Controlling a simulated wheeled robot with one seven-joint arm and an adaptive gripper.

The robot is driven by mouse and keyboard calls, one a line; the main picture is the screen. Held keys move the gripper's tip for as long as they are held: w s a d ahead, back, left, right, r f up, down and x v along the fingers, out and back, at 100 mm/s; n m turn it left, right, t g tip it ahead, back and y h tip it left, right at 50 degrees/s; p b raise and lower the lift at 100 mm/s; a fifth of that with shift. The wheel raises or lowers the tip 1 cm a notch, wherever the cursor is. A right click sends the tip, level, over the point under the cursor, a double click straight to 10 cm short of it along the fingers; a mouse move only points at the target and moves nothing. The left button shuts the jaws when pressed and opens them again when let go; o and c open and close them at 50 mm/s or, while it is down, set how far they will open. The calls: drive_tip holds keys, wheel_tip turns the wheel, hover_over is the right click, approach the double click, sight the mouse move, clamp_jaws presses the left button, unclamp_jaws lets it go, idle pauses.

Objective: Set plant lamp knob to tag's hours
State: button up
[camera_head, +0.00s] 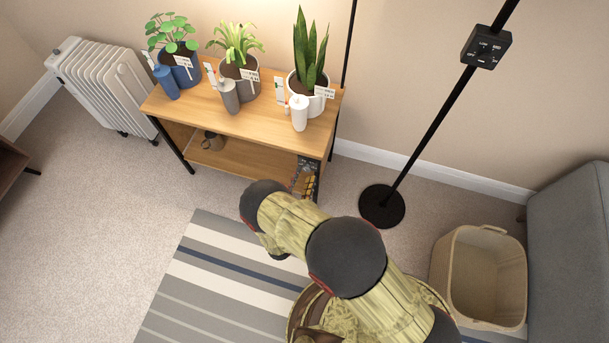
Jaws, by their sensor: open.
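A black control box (486,47) sits on the slanting black pole of a floor lamp at the upper right. Its face has a dark knob with small white marks around it; the knob's setting is too small to read. Three potted plants stand on a wooden shelf unit, each with a white tag: a left tag (183,61), a middle tag (249,75) and a right tag (324,92). The writing on the tags is not legible. My arm reaches up from the bottom toward the shelf unit, well left of the box. My gripper does not show.
The lamp's round black base (382,206) stands on the carpet. A beige basket (480,275) and a grey sofa (570,240) are at the right. The wooden shelf unit (192,107) holds watering bottles beside the pots. A white radiator (100,85) stands at the left.

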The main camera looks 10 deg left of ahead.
drive_tip(key=s, duration=1)
drive_tip(key=shift+s+a, duration=0.3)
drive_tip(key=shift+a, duration=0.15)
